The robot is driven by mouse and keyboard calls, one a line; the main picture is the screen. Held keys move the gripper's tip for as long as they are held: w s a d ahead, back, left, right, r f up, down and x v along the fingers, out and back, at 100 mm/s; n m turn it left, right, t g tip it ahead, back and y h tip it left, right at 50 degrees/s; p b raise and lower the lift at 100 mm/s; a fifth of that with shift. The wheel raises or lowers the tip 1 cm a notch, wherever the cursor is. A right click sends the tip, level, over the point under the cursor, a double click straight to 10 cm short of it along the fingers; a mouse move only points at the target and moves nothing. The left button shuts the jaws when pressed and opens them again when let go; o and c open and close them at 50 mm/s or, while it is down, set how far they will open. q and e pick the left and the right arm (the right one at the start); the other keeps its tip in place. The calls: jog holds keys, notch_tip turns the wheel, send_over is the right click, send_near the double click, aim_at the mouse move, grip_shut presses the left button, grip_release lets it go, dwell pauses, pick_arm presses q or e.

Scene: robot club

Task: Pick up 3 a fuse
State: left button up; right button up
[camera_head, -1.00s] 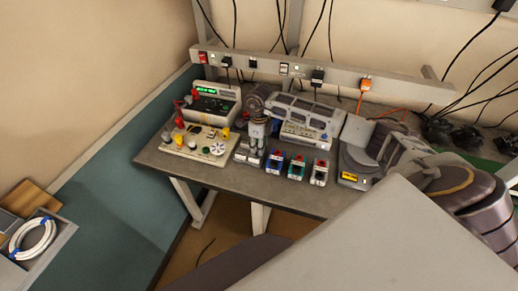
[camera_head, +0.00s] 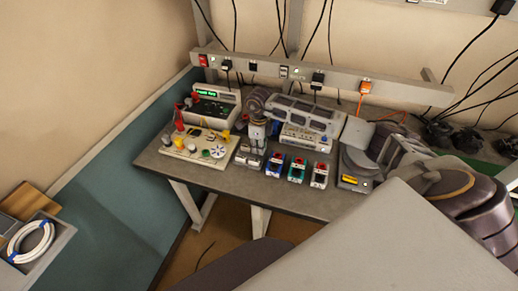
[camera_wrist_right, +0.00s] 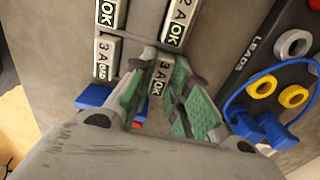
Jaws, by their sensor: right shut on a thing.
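My right gripper (camera_head: 252,152) points down over the middle of the bench, beside the board with knobs. In the right wrist view, its green-padded fingers (camera_wrist_right: 163,92) are shut on a small pale fuse (camera_wrist_right: 160,76) marked "3 A OK". Whether the fuse is clear of the surface cannot be told. Near it lie a fuse marked "2 A OK" (camera_wrist_right: 178,22), one marked "OK" (camera_wrist_right: 107,14) and one marked "BAD" (camera_wrist_right: 103,57). The fuses are too small to make out in the head view. My left gripper is not in view.
A board with knobs (camera_head: 194,148) and a meter with a green display (camera_head: 213,102) stand left. A "LEADS" panel (camera_wrist_right: 252,52) holds rings and blue leads.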

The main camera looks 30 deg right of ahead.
notch_tip(320, 180, up, 10)
jog(key=b, duration=0.1)
jog(key=shift+f+b, duration=0.25)
jog(key=shift+b, duration=0.15)
